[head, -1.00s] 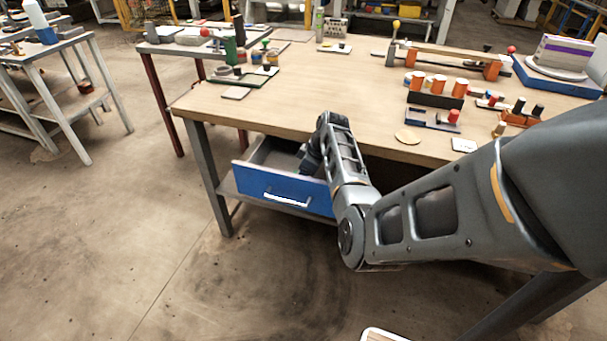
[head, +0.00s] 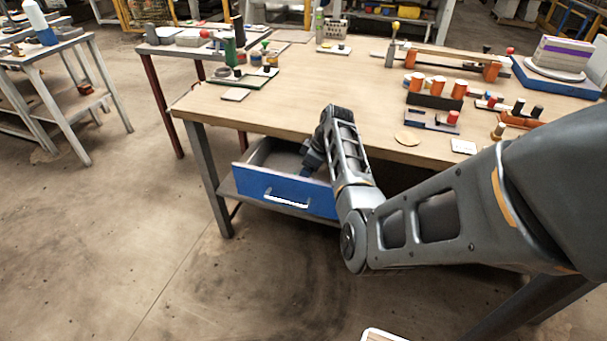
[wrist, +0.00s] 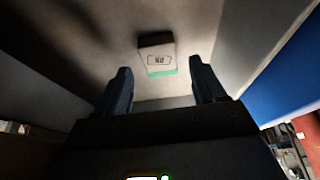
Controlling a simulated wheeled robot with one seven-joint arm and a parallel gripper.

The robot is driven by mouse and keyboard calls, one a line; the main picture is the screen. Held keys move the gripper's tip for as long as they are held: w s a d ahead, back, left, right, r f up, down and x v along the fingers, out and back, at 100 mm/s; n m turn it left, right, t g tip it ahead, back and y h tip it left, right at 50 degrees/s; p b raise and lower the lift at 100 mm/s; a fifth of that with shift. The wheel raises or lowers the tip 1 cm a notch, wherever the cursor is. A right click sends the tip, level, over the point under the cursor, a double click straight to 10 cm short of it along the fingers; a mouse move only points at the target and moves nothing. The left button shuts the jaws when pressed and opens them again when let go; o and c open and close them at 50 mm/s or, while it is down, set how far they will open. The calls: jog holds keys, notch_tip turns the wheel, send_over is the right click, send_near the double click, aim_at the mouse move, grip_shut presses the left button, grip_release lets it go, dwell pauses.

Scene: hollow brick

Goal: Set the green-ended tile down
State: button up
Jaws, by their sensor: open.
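The green-ended tile (wrist: 157,57) shows in the wrist view as a small pale block with a dark printed mark and a green end. It lies on the drawer floor (wrist: 100,35), beyond my fingertips and apart from them. My gripper (wrist: 160,85) is open and empty, its two dark fingers apart on either side below the tile. In the head view my gripper (head: 310,165) reaches down into the open blue-fronted drawer (head: 262,188), mostly hidden by my wrist. The tile is hidden in the head view.
Drawer walls stand close on both sides of my gripper in the wrist view. The wooden tabletop (head: 300,100) overhangs the drawer's back. On it are a round disc (head: 408,139), a white card (head: 463,146) and a rack of orange cylinders (head: 437,92). The tabletop's left middle is clear.

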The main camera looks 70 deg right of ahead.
jog(key=v, duration=0.9)
jog(key=shift+r, duration=0.2)
dwell(0.7)
